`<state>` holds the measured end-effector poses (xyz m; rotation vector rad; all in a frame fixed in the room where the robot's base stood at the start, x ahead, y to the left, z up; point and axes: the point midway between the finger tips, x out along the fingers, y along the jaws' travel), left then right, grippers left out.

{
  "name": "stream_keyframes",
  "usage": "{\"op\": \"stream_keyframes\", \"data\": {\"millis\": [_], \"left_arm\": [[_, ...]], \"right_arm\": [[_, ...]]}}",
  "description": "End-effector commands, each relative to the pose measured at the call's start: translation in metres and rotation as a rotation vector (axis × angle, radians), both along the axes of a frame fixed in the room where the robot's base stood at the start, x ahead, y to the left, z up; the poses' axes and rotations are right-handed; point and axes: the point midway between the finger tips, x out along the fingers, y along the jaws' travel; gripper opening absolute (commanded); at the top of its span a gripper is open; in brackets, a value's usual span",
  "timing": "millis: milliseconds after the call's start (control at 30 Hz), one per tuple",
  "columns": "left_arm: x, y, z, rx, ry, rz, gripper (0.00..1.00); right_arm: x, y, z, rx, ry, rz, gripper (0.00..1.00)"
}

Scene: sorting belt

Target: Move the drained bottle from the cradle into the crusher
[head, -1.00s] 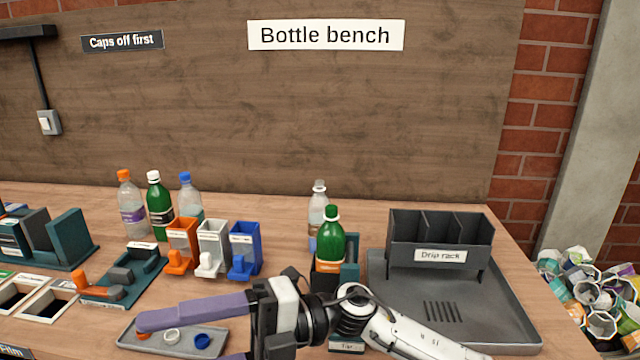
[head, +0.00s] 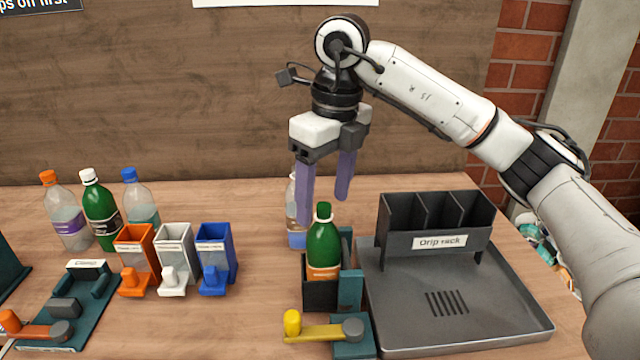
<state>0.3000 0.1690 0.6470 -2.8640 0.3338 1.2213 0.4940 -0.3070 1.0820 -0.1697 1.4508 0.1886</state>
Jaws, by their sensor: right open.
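A green bottle (head: 324,245) with a green top and an orange label stands upright in the dark cradle (head: 319,296), which has a teal frame and a yellow-handled lever (head: 318,331) in front. I cannot tell whether liquid is in it. My right gripper (head: 324,211) is open and points down, its two purple fingers near the bottle's top. They hold nothing; whether they touch the bottle is unclear. A clear bottle (head: 292,208) behind is partly hidden by the left-hand finger. No crusher is clearly identifiable in this view. My left gripper is not in view.
A drip rack (head: 440,242) stands on a grey tray (head: 470,345) at the right. Orange, white and blue dispensers (head: 216,260) stand left, with three capped bottles (head: 99,212) behind. A teal clamp (head: 88,295) is at the left.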

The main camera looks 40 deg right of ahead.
Motion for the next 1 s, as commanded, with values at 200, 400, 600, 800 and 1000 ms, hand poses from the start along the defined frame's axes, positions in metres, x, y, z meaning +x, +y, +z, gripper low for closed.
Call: {"op": "stream_keyframes", "data": {"millis": [200, 400, 600, 800, 1000], "left_arm": [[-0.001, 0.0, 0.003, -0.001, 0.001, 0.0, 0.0], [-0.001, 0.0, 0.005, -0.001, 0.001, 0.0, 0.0], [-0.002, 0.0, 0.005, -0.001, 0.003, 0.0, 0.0], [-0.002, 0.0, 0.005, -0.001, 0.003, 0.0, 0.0], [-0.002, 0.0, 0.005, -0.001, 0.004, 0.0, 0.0]], "right_arm": [[0.003, 0.001, -0.039, 0.0, 0.003, 0.002, 0.65], [0.007, 0.003, -0.069, 0.001, 0.001, 0.003, 0.65], [0.009, 0.003, -0.084, 0.002, 0.001, 0.004, 0.65], [0.009, 0.003, -0.086, 0.003, -0.001, 0.003, 0.65], [0.009, 0.003, -0.086, 0.003, -0.001, 0.003, 0.48]]}}
